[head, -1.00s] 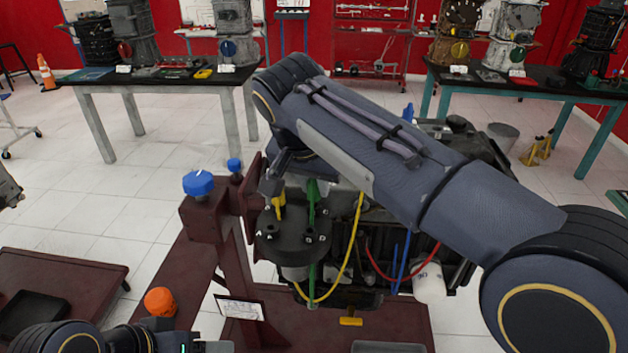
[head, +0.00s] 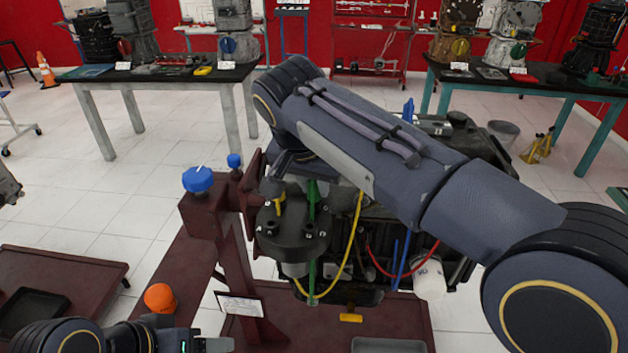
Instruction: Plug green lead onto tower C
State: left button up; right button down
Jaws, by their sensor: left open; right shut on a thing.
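The black distributor cap (head: 292,240) sits at the front left of the engine, with small lettered towers on top; I cannot read which is C. The green lead (head: 313,197) rises upright at the cap's back right, and its lower part shows below the cap. A yellow boot (head: 279,206) stands on the cap's left side. My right gripper (head: 272,187) is over the cap, shut on the green lead's upper end; the forearm mostly hides the grip, and I cannot tell whether the lead touches a tower. My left gripper (head: 208,345) is open at the bottom edge, away from the cap.
The yellow lead (head: 350,245), red lead (head: 385,273) and blue lead (head: 401,262) hang along the engine front. The dark red stand (head: 205,220) with blue knobs (head: 198,179) is close left of the cap. An orange knob (head: 160,298) stands near my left arm.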

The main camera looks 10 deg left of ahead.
jog(key=shift+f, duration=0.2)
dwell(0.5)
jog(key=c, duration=1.2)
grip_release()
